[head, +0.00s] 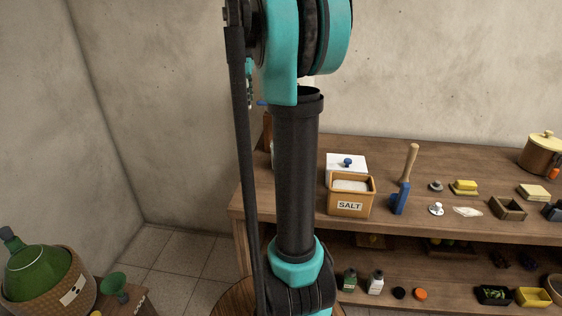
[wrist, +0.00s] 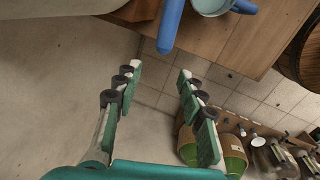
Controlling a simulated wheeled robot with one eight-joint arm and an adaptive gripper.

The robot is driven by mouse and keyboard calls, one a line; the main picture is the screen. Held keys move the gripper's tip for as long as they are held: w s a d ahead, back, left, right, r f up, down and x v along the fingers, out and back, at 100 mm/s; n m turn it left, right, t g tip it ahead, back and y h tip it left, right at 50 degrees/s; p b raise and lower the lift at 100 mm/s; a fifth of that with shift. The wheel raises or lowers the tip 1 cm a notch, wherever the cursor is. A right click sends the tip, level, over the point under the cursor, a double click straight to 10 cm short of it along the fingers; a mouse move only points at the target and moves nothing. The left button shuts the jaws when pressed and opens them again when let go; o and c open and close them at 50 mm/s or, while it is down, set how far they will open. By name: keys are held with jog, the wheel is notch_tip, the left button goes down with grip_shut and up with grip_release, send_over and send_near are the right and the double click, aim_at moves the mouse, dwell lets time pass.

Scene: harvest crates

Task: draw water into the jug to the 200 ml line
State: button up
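In the wrist view my gripper (wrist: 159,72) is open, its two green-padded fingers apart, with only floor between them. Beyond the fingertips, at the top edge, a pale round vessel with a light-blue rim (wrist: 222,10) stands on a wooden top, partly cut off. It may be the jug; I cannot make out any 200 ml line or water level. A blue bar (wrist: 171,24) hangs beside it over the wood's edge; I cannot tell whether it belongs to the vessel. In the head view my arm fills the middle and my gripper is not visible.
A wooden bench (head: 450,160) carries a salt box (head: 349,204), a blue-headed mallet (head: 399,198) and small items, with a shelf below. A green demijohn (head: 38,272) in wicker and a green funnel (head: 113,283) stand lower left. A barrel (wrist: 302,55) is at right in the wrist view.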

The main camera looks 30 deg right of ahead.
jog(key=shift+w+a, duration=0.3)
jog(key=shift+a, duration=0.3)
jog(key=shift+w+a, duration=0.25)
jog(key=shift+a, duration=0.35)
jog(key=shift+r, duration=0.15)
